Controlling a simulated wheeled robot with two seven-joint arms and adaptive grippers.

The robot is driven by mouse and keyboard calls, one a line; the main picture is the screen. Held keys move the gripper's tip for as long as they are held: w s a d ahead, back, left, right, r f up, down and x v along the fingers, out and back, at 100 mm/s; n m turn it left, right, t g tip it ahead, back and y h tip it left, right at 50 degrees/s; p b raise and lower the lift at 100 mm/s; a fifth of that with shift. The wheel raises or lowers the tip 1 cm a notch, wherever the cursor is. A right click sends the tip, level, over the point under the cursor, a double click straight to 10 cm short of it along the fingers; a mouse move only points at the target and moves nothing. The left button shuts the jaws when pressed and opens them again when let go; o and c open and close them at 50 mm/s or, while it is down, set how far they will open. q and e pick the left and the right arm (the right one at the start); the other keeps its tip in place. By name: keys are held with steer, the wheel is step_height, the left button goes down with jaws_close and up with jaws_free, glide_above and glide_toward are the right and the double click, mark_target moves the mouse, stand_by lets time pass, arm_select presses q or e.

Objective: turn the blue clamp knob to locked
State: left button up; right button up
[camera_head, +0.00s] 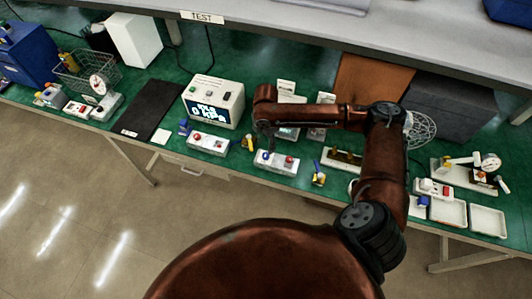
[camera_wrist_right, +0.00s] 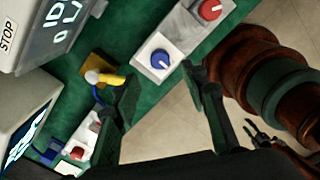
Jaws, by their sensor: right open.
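The blue clamp knob (camera_wrist_right: 160,59) sits on a pale block (camera_wrist_right: 182,38) and carries a light pointer mark; its lock marking is too small to read. The block also bears a red knob (camera_wrist_right: 210,9). In the head view the blue knob (camera_head: 265,156) is on the left of the block. My right gripper (camera_wrist_right: 158,78) is open and empty. Its two dark fingers point toward the blue knob, which shows between and beyond their tips, apart from them. In the head view the right gripper (camera_head: 262,135) hangs just above the block. A dark claw that looks like my left gripper (camera_wrist_right: 260,136) shows small.
A white display box (camera_head: 213,102) stands behind. Left of the block are a yellow-handled fitting (camera_head: 247,141) and another block with knobs (camera_head: 208,142). A blue and yellow fitting (camera_head: 319,175) stands to its right. The green table's front edge is close, with open floor below.

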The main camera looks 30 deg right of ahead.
mark_target(266, 155)
step_height(266, 155, down, 8)
steer(key=shift+r, duration=0.15)
stand_by(0.3)
jaws_close()
stand_by(0.4)
